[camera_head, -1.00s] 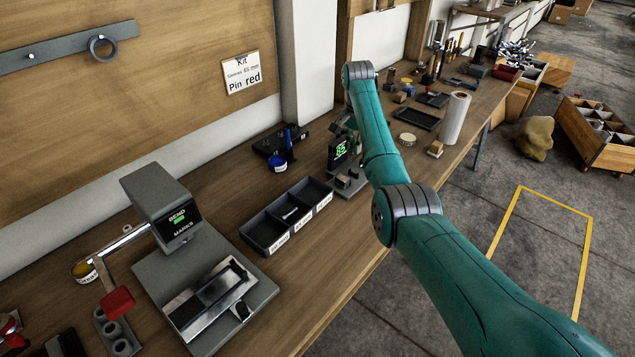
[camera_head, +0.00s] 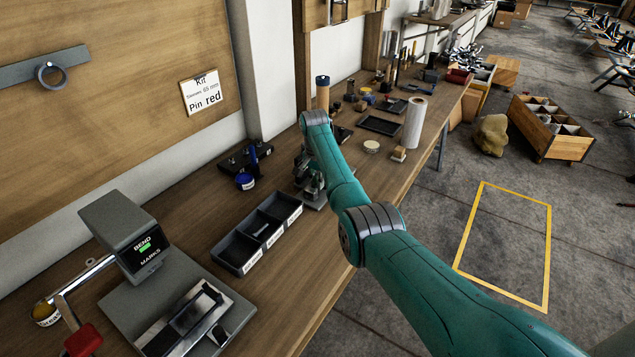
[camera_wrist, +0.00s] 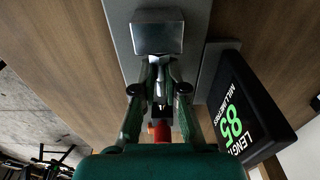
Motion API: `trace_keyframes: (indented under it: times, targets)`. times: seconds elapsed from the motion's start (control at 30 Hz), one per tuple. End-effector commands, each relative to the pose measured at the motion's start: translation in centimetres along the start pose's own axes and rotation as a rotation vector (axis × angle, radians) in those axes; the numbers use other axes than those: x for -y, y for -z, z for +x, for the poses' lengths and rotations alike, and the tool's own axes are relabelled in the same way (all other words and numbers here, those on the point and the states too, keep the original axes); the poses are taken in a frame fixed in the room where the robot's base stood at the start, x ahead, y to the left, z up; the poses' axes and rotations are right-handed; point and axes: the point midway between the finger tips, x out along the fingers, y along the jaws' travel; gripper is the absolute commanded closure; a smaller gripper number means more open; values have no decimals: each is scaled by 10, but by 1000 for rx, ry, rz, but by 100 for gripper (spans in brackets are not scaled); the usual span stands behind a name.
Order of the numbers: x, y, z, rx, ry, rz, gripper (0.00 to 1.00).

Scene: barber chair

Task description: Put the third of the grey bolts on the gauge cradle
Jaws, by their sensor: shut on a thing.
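My gripper (camera_wrist: 160,88) points down at the gauge cradle (camera_wrist: 158,36), a grey metal block on a grey base plate. It is shut on a grey bolt (camera_wrist: 161,78), which shows only as a small piece between the fingertips. The bolt's end is close to the cradle block; I cannot tell whether it touches. The gauge display (camera_wrist: 235,112) beside it reads length 85 millimeters. In the head view my gripper (camera_head: 312,184) is over the gauge, mostly hiding it. Another grey bolt (camera_head: 262,230) lies in the middle compartment of the black tray (camera_head: 232,268).
A bending machine (camera_head: 125,240) with a red-handled lever stands at the front left of the bench. A white roll (camera_head: 416,122), a dark tray (camera_head: 380,125) and small items stand farther along the bench.

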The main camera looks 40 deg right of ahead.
Motion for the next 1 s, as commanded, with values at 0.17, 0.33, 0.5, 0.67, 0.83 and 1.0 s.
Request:
trace_keyframes:
  times: [0.17, 0.33, 0.5, 0.67, 0.83, 1.0]
  targets:
    - [0, 0, 2, 0, 0, 0, 100]
    - [0, 0, 2, 0, 0, 0, 64]
    - [0, 0, 2, 0, 0, 0, 64]
    - [0, 0, 0, 0, 0, 0, 64]
    - [1, 1, -19, -2, 2, 0, 64]
    - [1, 1, -52, -3, 3, -1, 64]
